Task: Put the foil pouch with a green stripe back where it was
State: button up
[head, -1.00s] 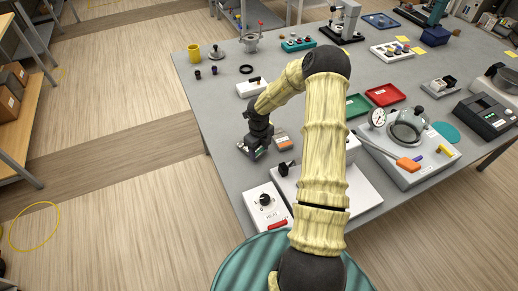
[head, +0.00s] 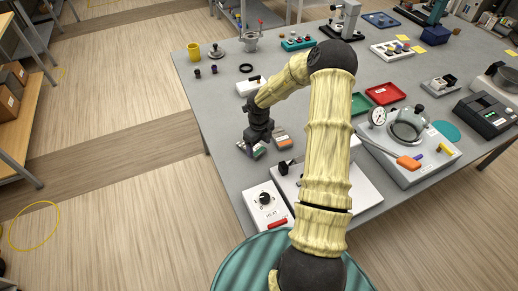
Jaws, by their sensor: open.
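My gripper (head: 257,142) is open, pointing down over the grey bench near its left edge. The foil pouch with a green stripe (head: 258,152) shows just below the fingers and seems to lie on the bench; the gripper partly hides it. I cannot tell whether the fingers touch it. A similar pouch with an orange stripe (head: 284,144) lies flat just to its right.
A white box with a black knob (head: 265,203) stands nearer on the bench. A white switch box (head: 252,86) lies behind my gripper. Green (head: 358,104) and red (head: 386,94) trays lie to the right. Bare bench (head: 222,135) is left of the pouches.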

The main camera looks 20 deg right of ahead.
notch_tip(320, 180, up, 10)
jog(key=b, duration=0.1)
dwell(0.6)
jog(key=a+r+n+t, duration=0.8)
jog(key=a+r+n, duration=0.2)
jog(key=n, duration=0.9)
jog(key=s+a+n+g, duration=0.2)
jog(key=s+n+g, duration=0.3)
jog(key=s+n, duration=0.7)
jog(key=s+f, duration=0.1)
jog(key=s, duration=0.7)
jog(key=shift+a+n, duration=0.25)
jog(key=shift+n, duration=0.05)
